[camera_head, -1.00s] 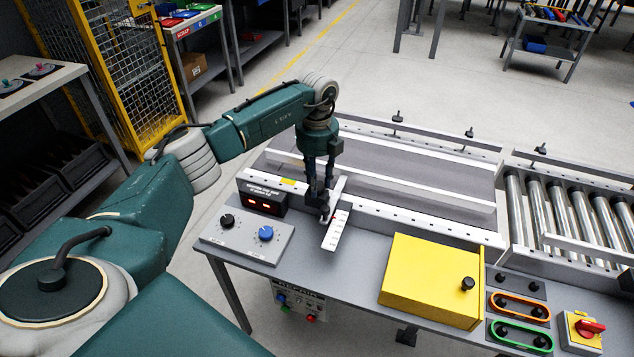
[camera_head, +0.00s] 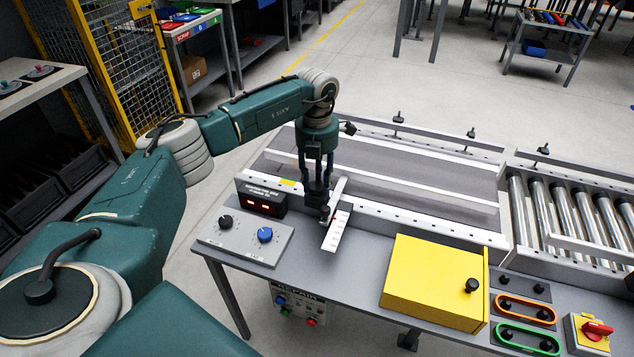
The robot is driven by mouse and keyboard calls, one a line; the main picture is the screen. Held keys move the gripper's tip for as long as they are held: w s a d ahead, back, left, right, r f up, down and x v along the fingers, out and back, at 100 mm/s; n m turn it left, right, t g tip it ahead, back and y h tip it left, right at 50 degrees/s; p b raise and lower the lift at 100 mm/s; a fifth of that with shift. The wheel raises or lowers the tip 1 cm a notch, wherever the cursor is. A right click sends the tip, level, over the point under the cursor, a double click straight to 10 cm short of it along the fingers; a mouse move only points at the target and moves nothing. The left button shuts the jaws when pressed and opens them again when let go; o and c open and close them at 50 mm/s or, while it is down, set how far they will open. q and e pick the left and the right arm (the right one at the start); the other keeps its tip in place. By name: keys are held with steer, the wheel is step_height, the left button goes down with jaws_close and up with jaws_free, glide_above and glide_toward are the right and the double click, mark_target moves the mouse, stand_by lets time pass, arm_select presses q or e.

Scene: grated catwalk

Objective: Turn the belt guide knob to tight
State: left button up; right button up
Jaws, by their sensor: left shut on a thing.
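My left gripper (camera_head: 325,208) reaches down from above at the near edge of the belt table. It is shut on a small knob, taken to be the belt guide knob, beside a white scale plate (camera_head: 336,234) with dark marks. The fingers hide most of the knob, so its pointer and setting cannot be read. A pale bar (camera_head: 339,190) runs up from the gripped spot toward the guide rail (camera_head: 384,215). The grey belt (camera_head: 400,165) lies behind. My right gripper is not in view.
A black box with red display (camera_head: 261,201) and a panel with a black and a blue knob (camera_head: 265,235) stand left of the gripper. A yellow box (camera_head: 436,280) is to the right. Metal rollers (camera_head: 560,210) lie farther right. The bench between gripper and yellow box is clear.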

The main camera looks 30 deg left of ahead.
mark_target(317, 185)
arm_select(q)
steer(key=shift+r+m, duration=0.1)
steer(key=shift+m, duration=1.1)
steer(key=o, duration=1.2)
steer(key=shift+c, duration=0.2)
step_height(317, 185, up, 12)
